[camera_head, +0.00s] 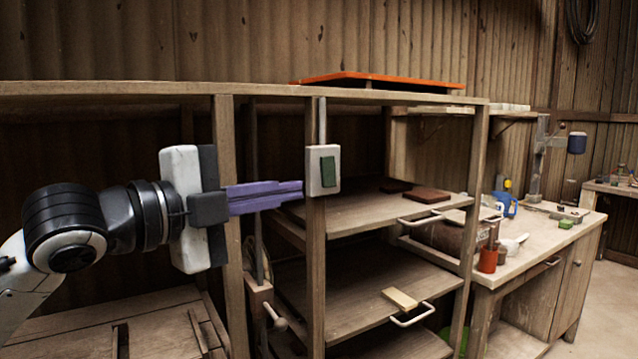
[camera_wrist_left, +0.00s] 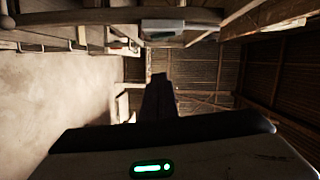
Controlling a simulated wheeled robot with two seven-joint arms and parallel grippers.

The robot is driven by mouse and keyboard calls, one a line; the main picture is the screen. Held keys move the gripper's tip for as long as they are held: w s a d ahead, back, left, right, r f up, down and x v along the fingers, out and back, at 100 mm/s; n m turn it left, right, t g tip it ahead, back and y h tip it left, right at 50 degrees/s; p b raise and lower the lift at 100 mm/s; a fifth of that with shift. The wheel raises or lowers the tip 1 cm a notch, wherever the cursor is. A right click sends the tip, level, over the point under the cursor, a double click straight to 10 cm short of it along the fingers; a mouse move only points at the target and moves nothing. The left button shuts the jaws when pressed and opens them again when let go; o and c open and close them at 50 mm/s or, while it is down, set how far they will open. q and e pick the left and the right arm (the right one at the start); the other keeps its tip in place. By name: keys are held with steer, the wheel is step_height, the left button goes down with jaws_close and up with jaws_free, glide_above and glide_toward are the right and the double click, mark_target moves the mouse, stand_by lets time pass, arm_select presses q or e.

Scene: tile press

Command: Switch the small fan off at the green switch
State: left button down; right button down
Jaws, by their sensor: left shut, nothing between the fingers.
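The green switch (camera_head: 328,170) is a rocker on a pale plate (camera_head: 314,187), fixed to the front of a wooden post of the shelf unit. My left gripper (camera_head: 300,192) comes in from the left with its purple fingers shut and empty. In the head view its tips are just left of the plate's edge, level with the rocker's lower part. I cannot tell whether they touch the plate. In the left wrist view the fingers (camera_wrist_left: 160,98) are dark, and a pale box (camera_wrist_left: 163,30) beyond them looks like the switch housing. I cannot make out a small fan. My right gripper is not in view.
Wooden shelves with pull handles (camera_head: 414,317) stand behind and right of the post. An orange tray (camera_head: 375,80) lies on top. A workbench (camera_head: 545,235) at the right holds a red cup (camera_head: 488,260), a blue bottle (camera_head: 505,203) and a metal stand (camera_head: 537,160).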

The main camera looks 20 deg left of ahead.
mark_target(321, 182)
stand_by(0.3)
